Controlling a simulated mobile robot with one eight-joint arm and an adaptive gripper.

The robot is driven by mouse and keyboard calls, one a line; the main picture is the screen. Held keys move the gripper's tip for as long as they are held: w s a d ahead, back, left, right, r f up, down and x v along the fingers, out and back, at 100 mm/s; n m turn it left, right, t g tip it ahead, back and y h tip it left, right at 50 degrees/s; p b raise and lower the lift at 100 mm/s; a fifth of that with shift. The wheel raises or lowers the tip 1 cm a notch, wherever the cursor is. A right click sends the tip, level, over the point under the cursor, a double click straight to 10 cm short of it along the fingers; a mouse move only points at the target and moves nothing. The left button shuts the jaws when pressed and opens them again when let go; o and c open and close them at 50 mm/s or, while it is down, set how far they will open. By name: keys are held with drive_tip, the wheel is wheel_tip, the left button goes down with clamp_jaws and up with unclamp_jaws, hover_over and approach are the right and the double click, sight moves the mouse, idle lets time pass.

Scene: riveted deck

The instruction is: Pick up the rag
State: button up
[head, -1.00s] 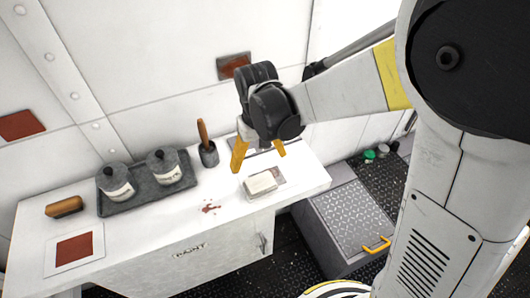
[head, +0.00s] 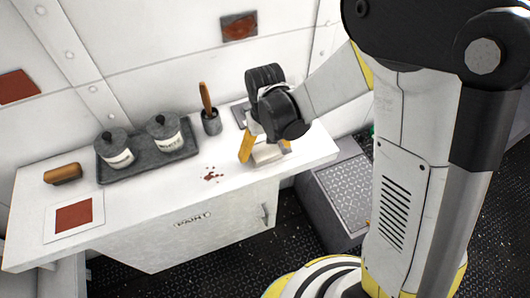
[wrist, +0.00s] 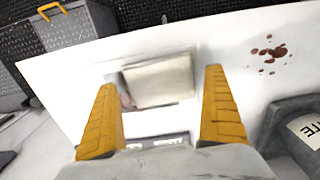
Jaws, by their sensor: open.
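The rag (wrist: 158,79) is a folded off-white cloth on the white counter. It lies on a flat pale card or plate with a darker patch, partly hidden under it. In the head view the rag (head: 266,153) shows partly behind my gripper. My gripper (head: 266,154) is open, with its two yellow fingers pointing down around the rag's place. In the wrist view my gripper (wrist: 160,108) has one finger on each side, and the rag shows between and just beyond the fingertips. I cannot tell whether the fingers touch it.
Reddish-brown spots (head: 213,174) mark the counter (head: 150,220) left of the rag. A grey tray (head: 150,165) with two lidded pots, a cup with a wooden handle (head: 210,118) and a brown brush (head: 63,174) stand further left. A grey chest (head: 340,195) stands right of the counter.

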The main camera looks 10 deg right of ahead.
sight(265, 149)
drive_tip(key=c, duration=1.1)
drive_tip(key=shift+c, duration=0.2)
drive_tip(key=shift+r, duration=0.1)
wheel_tip(265, 149, up, 4)
drive_tip(key=shift+r+p, duration=0.1)
drive_tip(key=shift+p, duration=0.8)
drive_tip(key=s+d+r+p, duration=0.3)
drive_tip(key=s+d+r, duration=0.3)
drive_tip(key=s+d, duration=0.2)
drive_tip(key=shift+s+d+r, duration=0.15)
drive_tip(key=shift+r, duration=0.2)
